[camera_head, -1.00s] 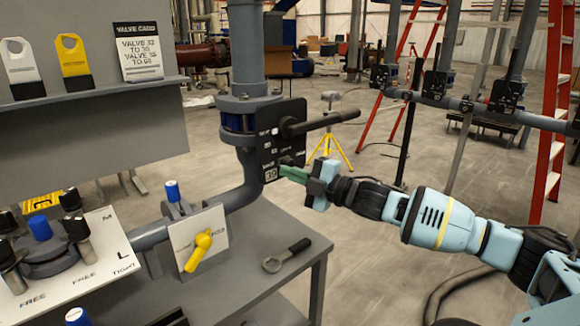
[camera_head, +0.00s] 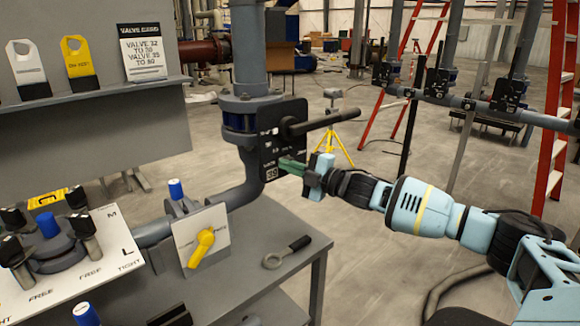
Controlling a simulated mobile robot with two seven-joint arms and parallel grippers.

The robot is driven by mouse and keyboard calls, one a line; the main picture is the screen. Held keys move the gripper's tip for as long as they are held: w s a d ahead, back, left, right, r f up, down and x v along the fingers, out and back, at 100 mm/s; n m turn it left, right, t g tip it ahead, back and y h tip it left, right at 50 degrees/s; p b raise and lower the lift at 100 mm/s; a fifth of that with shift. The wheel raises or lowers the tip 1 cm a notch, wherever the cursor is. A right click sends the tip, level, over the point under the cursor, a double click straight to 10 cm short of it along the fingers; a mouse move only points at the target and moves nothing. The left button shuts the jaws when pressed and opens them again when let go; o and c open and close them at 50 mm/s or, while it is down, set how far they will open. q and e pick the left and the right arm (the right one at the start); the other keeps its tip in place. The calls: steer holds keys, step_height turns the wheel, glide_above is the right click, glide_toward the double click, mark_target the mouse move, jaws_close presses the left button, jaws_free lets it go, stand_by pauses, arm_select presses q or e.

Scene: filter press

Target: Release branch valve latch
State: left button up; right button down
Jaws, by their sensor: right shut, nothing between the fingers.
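The branch valve (camera_head: 250,113) sits on the vertical grey pipe, with a black plate (camera_head: 281,145) marked with a scale and a number tag that looks like 39. Its dark lever handle (camera_head: 325,120) sticks out to the right from the top of the plate. My right gripper (camera_head: 287,166) is shut, its green fingertips at the lower part of the plate, where the latch seems to be. The fingertips cover that spot, so I cannot tell whether they touch it. My left gripper is not in view.
A white board with clamps (camera_head: 95,262) is at lower left. A shelf (camera_head: 95,92) holds tags and a valve card (camera_head: 142,52). Red ladders stand behind.

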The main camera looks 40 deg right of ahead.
steer(key=shift+d, duration=0.15)
steer(key=shift+w+d, duration=0.1)
steer(key=shift+d, duration=1.45)
